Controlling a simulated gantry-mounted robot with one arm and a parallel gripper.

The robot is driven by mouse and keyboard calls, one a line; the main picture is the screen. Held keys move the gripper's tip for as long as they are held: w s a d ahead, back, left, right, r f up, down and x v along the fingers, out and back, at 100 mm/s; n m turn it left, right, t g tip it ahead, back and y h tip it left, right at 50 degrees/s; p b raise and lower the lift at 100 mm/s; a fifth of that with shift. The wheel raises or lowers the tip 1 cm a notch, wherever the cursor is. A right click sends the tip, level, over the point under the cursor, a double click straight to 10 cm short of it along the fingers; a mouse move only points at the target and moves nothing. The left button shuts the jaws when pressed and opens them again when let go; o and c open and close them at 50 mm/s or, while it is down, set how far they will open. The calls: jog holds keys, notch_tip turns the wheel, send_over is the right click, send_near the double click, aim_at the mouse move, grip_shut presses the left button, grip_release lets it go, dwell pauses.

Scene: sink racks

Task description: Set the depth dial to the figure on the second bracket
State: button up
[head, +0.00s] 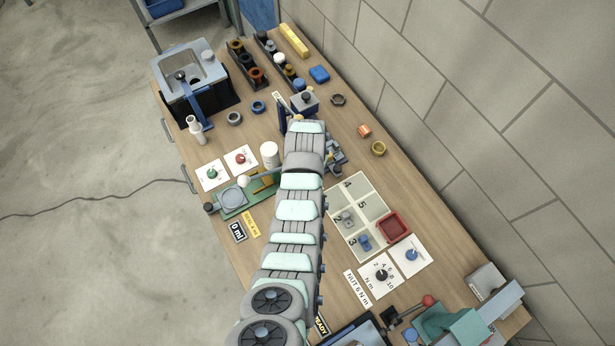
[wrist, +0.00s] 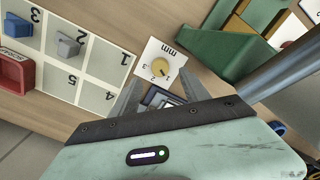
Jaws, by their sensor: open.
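The yellow dial (wrist: 160,67) sits on a white plate marked mm, with figures 1, 2 and 3 upside down. I cannot read its pointer setting for sure. My gripper (wrist: 160,94) is open just below the plate in the wrist view, a finger on either side and the knob apart from both. A dark grey item (wrist: 158,98) shows between the fingers. A numbered tray (wrist: 103,58) holds a grey bracket (wrist: 69,46) in cell 2 and a blue bracket (wrist: 17,26) near cell 3. No figure is readable on either. In the head view my arm hides the gripper and yellow dial.
A green fixture (wrist: 238,45) stands right of the yellow dial. Other dials have a red knob (head: 240,159), a green knob (head: 212,174), a black knob (head: 381,275) and a blue knob (head: 411,255). A red bin (head: 394,240) sits by the tray (head: 372,186).

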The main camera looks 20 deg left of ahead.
jog(key=shift+r+b, duration=0.35)
jog(key=shift+r, duration=2)
